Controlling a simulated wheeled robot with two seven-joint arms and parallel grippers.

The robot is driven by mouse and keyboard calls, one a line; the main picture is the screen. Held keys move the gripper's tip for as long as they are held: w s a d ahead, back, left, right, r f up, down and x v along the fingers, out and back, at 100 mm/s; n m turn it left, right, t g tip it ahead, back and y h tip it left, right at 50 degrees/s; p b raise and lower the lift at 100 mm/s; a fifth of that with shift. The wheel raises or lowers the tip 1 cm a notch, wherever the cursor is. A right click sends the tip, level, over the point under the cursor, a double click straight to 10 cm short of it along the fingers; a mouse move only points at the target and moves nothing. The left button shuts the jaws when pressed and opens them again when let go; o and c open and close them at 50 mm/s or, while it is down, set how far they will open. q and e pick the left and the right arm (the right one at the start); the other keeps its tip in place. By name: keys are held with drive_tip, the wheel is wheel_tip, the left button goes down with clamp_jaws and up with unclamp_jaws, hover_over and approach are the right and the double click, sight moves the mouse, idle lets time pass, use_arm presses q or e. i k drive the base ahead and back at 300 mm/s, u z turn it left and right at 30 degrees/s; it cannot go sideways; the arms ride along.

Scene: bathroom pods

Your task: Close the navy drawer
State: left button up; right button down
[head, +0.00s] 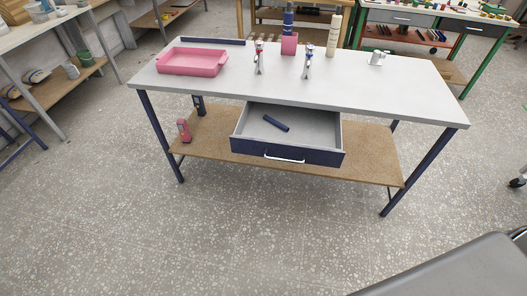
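The navy drawer (286,153) hangs under the grey-topped table in the middle of the head view. It is pulled out toward me and open, with a light grey inside and a pale bar handle (284,160) on its front. A small dark navy object (276,123) lies inside it. The drawer's back part is hidden under the tabletop. Neither of my grippers shows in this view.
The table (300,86) carries a pink tray (192,61), two chrome taps (259,57), a pink holder (289,44) and a cream bottle (334,36). A pink item (184,130) stands on the wooden lower shelf (372,160). The floor in front is clear.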

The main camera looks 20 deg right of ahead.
sight(314, 136)
drive_tip(key=u, duration=1)
drive_tip(key=i, duration=1.25)
drive_tip(key=z, duration=1.5)
